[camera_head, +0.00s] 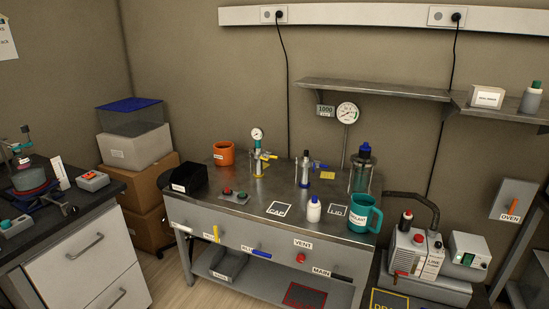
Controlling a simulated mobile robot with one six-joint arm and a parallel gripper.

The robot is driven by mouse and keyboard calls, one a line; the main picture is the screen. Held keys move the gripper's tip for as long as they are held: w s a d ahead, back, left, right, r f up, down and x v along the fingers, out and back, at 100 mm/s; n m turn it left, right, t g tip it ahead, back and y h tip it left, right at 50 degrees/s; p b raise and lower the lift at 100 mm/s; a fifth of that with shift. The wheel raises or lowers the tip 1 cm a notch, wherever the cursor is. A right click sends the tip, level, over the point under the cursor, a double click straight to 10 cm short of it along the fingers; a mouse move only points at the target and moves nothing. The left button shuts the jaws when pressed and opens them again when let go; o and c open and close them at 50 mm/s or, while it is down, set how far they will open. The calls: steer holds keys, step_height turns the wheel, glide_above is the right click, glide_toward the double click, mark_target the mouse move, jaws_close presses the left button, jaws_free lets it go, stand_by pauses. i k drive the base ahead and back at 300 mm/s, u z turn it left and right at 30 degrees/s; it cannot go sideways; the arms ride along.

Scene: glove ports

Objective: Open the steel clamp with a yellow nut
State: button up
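I cannot clearly make out a steel clamp with a yellow nut at this size. On the middle bench, a metal post with a round gauge (257,135) carries a yellow part (267,156) near its top, pointing right. A yellow handle (216,234) also sits on the bench's front panel. My gripper is not in view.
The grey bench (230,215) also holds an orange mug (223,153), a black bin (189,178), a button box (234,196), a white bottle (314,209), a teal mug (361,214) and a glass vessel (361,173). Floor shows between it and the left bench (85,213).

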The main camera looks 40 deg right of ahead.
mark_target(253, 154)
steer(key=i, duration=0.95)
